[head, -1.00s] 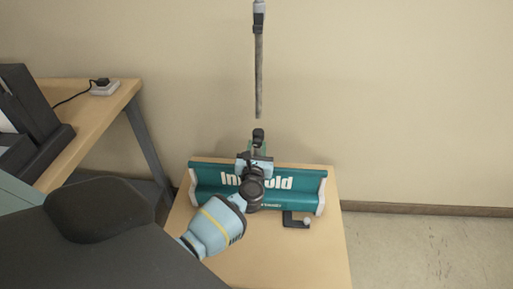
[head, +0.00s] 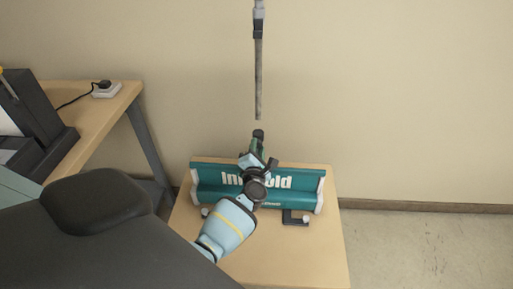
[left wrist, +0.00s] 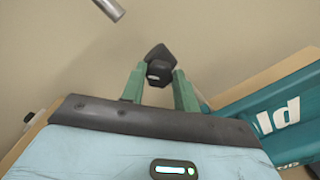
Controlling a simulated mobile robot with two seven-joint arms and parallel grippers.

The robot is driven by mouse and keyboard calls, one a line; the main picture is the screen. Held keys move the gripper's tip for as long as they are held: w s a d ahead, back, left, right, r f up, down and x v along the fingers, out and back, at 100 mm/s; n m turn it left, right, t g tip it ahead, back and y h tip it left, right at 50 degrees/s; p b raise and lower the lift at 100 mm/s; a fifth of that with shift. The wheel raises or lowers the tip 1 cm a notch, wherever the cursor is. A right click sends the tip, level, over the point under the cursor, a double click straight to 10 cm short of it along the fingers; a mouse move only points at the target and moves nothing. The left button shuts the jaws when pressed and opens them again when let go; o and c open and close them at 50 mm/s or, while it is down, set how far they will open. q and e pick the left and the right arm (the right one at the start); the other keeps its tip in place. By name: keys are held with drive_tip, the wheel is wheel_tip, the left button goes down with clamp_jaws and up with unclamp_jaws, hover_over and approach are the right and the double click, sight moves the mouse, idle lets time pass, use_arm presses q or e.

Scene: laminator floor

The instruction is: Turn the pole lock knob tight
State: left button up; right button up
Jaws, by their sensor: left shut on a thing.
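The black lock knob (head: 258,133) is at the back of the teal banner stand base (head: 307,192), near the wall. My left gripper (head: 257,145) reaches over the base to it, turned at a slant. In the left wrist view, the black faceted knob (left wrist: 158,66) sits between the green fingertips of the left gripper (left wrist: 159,80), which is shut on it. The grey pole (head: 258,75) stands above, its lower end just over the knob in the head view. The pole end (left wrist: 110,8) shows at the top of the left wrist view. My right gripper is out of view.
The base lies on a small wooden table (head: 285,265). A black bracket with a grey ball (head: 295,218) is at its front. A desk (head: 92,130) with a dark machine (head: 38,125) and a white socket block (head: 106,90) stands left. The floor at right is clear.

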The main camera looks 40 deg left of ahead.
use_arm(q)
drive_tip(key=m, duration=0.4)
drive_tip(key=shift+p, duration=0.4)
drive_tip(key=shift+f+m, duration=0.1)
drive_tip(key=shift+m, duration=1.5)
drive_tip(key=o, duration=1)
drive_tip(key=shift+c, duration=0.2)
drive_tip(key=shift+p, duration=0.3)
